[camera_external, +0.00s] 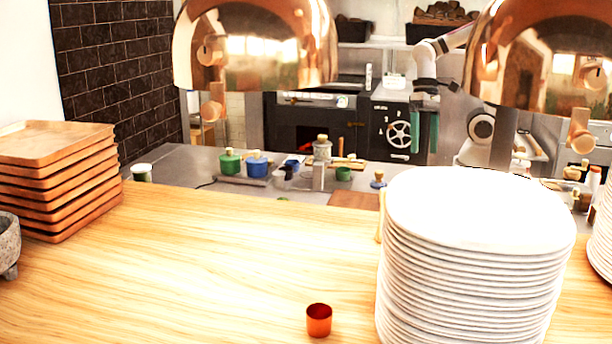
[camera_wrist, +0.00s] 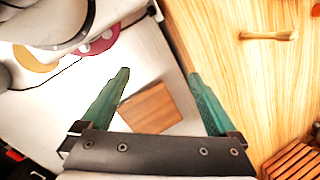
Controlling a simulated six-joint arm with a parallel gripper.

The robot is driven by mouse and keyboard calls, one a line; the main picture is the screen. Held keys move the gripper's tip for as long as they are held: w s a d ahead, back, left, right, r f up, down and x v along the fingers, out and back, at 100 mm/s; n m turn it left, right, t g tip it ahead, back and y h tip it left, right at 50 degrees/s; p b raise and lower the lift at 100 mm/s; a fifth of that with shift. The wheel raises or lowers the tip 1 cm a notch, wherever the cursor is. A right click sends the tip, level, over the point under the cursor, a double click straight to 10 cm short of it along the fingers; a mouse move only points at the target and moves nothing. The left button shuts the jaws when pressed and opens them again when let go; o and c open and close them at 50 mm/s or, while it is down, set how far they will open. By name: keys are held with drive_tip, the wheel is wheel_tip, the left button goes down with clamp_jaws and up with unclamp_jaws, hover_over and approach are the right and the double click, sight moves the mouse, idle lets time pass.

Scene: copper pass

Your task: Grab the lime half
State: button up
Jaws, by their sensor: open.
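I cannot make out a lime half for certain in either view. A small green thing (camera_external: 283,198) shows just behind the wooden counter's back edge, mostly hidden and too small to tell. My gripper (camera_external: 425,152) hangs over the back of the grey worktop, fingers down, apart and empty. In the wrist view its teal fingers (camera_wrist: 159,73) are wide open. A brown wooden board (camera_wrist: 150,107) shows between and below them on the grey worktop, with nothing seen on it.
A tall plate stack (camera_external: 480,205) stands front right on the wooden counter (camera_external: 200,260), with an orange-red cup (camera_external: 319,320) beside it. Wooden trays (camera_external: 60,180) are stacked left. Copper lamps (camera_external: 255,45) hang above. Green (camera_external: 230,163) and blue (camera_external: 257,166) pots stand on the worktop.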

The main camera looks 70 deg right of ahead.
drive_tip(key=w+a+f+m+t+y, duration=0.1)
drive_tip(key=w+a+m+t+y, duration=0.2)
drive_tip(key=w, duration=0.4)
drive_tip(key=w+f+m+y, duration=0.1)
drive_tip(key=w+m+y, duration=0.1)
drive_tip(key=w+m, duration=0.45)
drive_tip(key=w+a+m+t+y, duration=0.2)
drive_tip(key=w+y, duration=0.1)
drive_tip(key=w, duration=0.6)
drive_tip(key=w+d+f+m+t+h, duration=0.4)
drive_tip(key=w+d+f+m+t, duration=0.3)
drive_tip(key=w+d+f+m, duration=0.5)
drive_tip(key=shift+n, duration=0.35)
drive_tip(key=f, duration=0.7)
drive_tip(key=shift+w+d, duration=0.1)
drive_tip(key=shift+w, duration=0.15)
drive_tip(key=shift+w+a+f, duration=0.65)
drive_tip(key=shift+w+f, duration=0.2)
drive_tip(key=shift+w, duration=0.05)
drive_tip(key=shift+w+a+f, duration=0.1)
drive_tip(key=shift+w+a, duration=0.05)
drive_tip(key=shift+w, duration=0.1)
drive_tip(key=c, duration=0.9)
